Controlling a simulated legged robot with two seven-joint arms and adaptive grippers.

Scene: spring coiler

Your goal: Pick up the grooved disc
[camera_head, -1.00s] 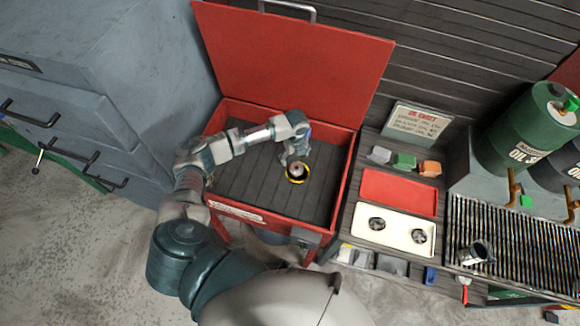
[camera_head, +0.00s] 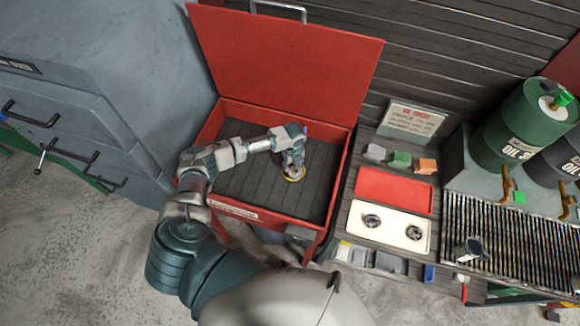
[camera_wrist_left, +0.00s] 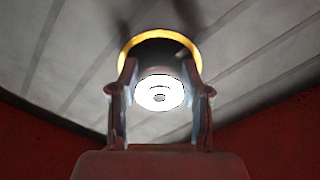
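The grooved disc (camera_head: 295,175), with a yellow rim and a pale centre, lies on the dark slatted floor of the red chest, partly covered by my left gripper (camera_head: 292,166). In the left wrist view the yellow rim, dark body and bright white round centre of the disc (camera_wrist_left: 160,93) show straight ahead. The two fingers of my left gripper (camera_wrist_left: 160,78) stand apart, one on each side of the white centre. Whether they touch it is hard to tell. My right gripper is not in view.
The red chest (camera_head: 345,190) has raised walls and an open lid (camera_head: 285,60). Grey drawers stand left.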

